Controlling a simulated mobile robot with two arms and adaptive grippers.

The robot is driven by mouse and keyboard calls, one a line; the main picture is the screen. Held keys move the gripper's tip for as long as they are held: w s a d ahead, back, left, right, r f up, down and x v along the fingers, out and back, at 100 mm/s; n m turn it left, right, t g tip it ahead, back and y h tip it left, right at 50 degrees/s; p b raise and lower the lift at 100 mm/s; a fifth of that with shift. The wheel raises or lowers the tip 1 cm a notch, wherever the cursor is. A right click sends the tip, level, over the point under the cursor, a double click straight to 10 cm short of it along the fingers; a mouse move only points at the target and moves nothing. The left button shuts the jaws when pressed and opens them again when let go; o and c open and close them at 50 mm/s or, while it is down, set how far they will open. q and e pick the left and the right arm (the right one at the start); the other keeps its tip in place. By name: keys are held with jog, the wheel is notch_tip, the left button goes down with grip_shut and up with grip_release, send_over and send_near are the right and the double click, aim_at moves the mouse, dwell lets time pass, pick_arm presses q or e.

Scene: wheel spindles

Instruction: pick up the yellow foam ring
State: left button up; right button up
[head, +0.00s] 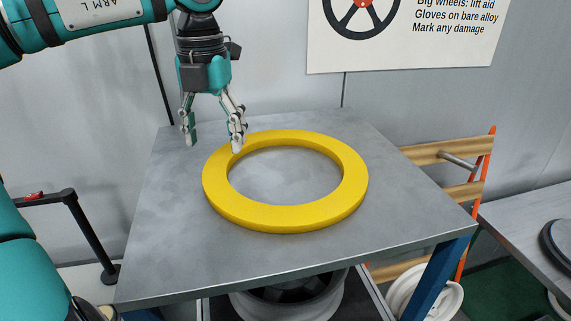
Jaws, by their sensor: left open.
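The yellow foam ring (288,218) lies flat on the grey metal table (400,232) in the head view. Its round hole shows bare tabletop. My left gripper (213,143) hangs pointing down at the ring's far left edge. Its fingers are apart with nothing between them. The right finger overlaps the ring's far left rim in the picture, and I cannot tell whether it touches. The left finger is to the left of the ring, over or behind the bare table. My right gripper is not in view.
A sign with a wheel picture (440,50) is on the wall behind. Wheels (290,302) sit under the table. A wooden rack with orange uprights (470,190) and another bench (520,225) stand at the right. The tabletop around the ring is clear.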

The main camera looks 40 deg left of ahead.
aim_at(218, 160)
pick_arm(q)
notch_tip(218, 160, down, 4)
jog(key=shift+w+a+r+p, duration=0.1)
jog(key=shift+a+r+p, duration=0.1)
jog(key=shift+p, duration=0.7)
jog(key=shift+f, duration=0.4)
jog(key=shift+d, duration=0.1)
jog(key=c, duration=1.1)
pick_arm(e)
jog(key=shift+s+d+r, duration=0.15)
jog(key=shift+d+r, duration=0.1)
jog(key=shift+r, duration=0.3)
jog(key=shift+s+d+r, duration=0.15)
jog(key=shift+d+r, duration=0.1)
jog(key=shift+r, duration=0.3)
pick_arm(q)
jog(key=shift+r, duration=0.1)
